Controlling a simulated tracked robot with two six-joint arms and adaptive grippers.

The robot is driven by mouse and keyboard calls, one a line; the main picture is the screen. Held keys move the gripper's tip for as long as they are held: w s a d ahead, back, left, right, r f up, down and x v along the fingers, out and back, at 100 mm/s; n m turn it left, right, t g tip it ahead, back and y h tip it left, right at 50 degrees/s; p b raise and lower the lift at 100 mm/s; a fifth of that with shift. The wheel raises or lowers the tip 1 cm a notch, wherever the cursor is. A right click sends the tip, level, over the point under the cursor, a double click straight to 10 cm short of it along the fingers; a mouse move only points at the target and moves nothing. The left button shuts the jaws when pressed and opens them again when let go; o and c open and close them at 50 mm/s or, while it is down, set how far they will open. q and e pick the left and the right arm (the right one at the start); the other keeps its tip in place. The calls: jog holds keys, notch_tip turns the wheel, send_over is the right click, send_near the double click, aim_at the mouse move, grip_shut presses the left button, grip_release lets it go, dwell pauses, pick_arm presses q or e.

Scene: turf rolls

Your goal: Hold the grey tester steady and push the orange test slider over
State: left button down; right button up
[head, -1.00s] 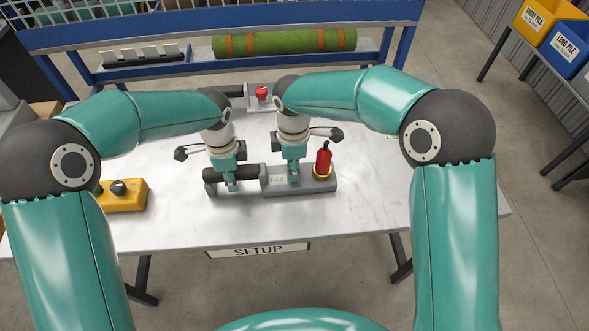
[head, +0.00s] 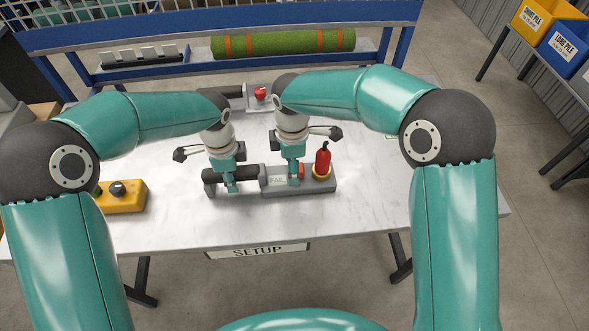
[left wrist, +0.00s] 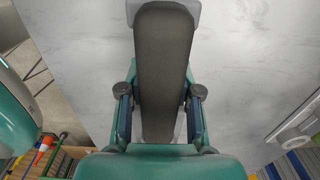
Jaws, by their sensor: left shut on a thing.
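The grey tester (head: 255,190) lies on the white bench, with a dark handle (head: 213,176) at its left end and a small white label window (head: 277,181) on top. My left gripper (head: 229,186) is shut on the handle. In the left wrist view the dark handle (left wrist: 165,70) runs between its two fingers. The orange slider (head: 301,170) shows as a small patch close beside the right gripper's fingers, which hide part of it. My right gripper (head: 294,181) is down at the tester's top. Whether its fingers are open or shut is unclear.
A red upright tool (head: 323,162) stands in a yellow ring at the tester's right end. A yellow box (head: 125,196) with dark knobs is at left. A small device with a red knob (head: 260,94) sits behind. The bench's front and right are clear.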

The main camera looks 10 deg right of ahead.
notch_tip(320, 180, up, 11)
jog(key=shift+r, duration=0.2)
dwell(0.6)
pick_arm(q)
jog(key=c, duration=0.7)
grip_release()
jog(key=shift+r, duration=0.1)
notch_tip(320, 180, up, 10)
jog(key=shift+w+r, duration=0.1)
jog(key=shift+r, duration=0.75)
